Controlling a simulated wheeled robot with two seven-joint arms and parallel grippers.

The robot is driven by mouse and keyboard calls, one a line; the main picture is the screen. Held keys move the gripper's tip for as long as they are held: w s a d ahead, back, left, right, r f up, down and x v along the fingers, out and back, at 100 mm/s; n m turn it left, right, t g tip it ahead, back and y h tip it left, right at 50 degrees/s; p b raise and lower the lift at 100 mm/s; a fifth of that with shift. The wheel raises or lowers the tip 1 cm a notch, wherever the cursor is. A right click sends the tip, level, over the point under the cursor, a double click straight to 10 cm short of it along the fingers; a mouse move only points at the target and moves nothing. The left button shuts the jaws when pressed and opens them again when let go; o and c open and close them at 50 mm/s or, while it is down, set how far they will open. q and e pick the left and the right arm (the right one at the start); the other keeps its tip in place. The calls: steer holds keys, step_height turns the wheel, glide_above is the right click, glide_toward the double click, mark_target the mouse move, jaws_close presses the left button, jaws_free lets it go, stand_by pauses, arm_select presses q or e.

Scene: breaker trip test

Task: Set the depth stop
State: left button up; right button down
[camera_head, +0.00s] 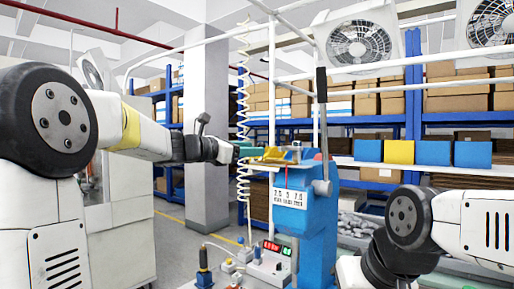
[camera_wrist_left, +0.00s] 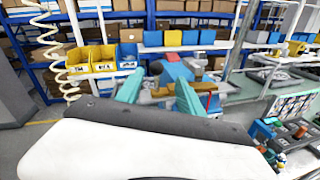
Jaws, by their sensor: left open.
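A blue machine (camera_head: 318,230) stands right of centre in the head view, with a white scale plate (camera_head: 291,197) on its front and a tall lever with a black grip (camera_head: 321,90). I cannot pick out the depth stop for certain. My left gripper (camera_head: 243,157) reaches in from the left, beside the upper left of the machine. In the left wrist view, its two teal fingers (camera_wrist_left: 158,92) are apart, and the blue and red machine top (camera_wrist_left: 175,70) shows beyond and between them. No held object is visible. My right arm is at the lower right; its gripper is not visible.
A white coiled cable (camera_head: 243,110) hangs close to the left gripper. A red digital display (camera_head: 272,246) and small devices sit low in front of the machine. Shelves with blue and yellow bins (camera_head: 399,152) stand behind. A bench with small parts (camera_wrist_left: 290,130) is at right in the wrist view.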

arm_select(q)
steer(key=x, duration=0.8)
steer(key=shift+w+r+n, duration=0.3)
steer(key=shift+w+r, duration=0.05)
steer(key=shift+r, duration=0.05)
steer(key=shift+a, duration=0.1)
jaws_close()
stand_by(0.9)
